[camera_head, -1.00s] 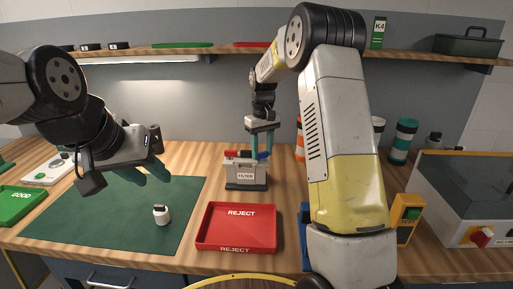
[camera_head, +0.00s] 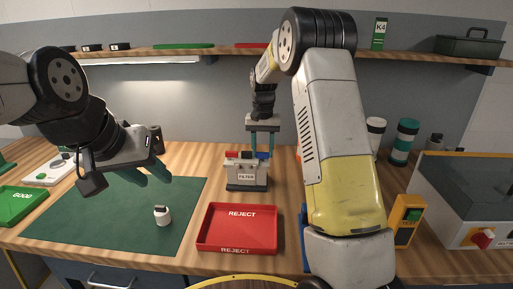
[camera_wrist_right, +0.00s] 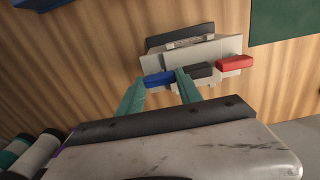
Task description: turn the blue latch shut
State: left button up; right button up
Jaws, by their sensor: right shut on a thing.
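The filter box (camera_head: 246,183) is a pale box marked FILTER on the bench at the middle back. Along its top are a red latch (camera_head: 232,154), a dark handle and the blue latch (camera_head: 263,155) at the right. In the right wrist view the blue latch (camera_wrist_right: 160,78) lies lengthwise along the box, roughly in line with the red latch (camera_wrist_right: 234,65). My right gripper (camera_head: 262,150) reaches down from above, its teal fingers (camera_wrist_right: 160,86) at either end of the blue latch, shut on it. My left gripper (camera_head: 152,173) is open and empty above the green mat.
A red REJECT tray (camera_head: 238,245) stands in front of the filter box. A small white container (camera_head: 162,216) stands on the green mat (camera_head: 100,220). Bottles (camera_head: 403,142) and a yellow box (camera_head: 405,220) are at the right. A shelf runs behind.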

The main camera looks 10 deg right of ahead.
jog(key=shift+w+r, duration=0.1)
dwell(0.3)
jog(key=o, duration=1.4)
jog(key=shift+a, duration=0.15)
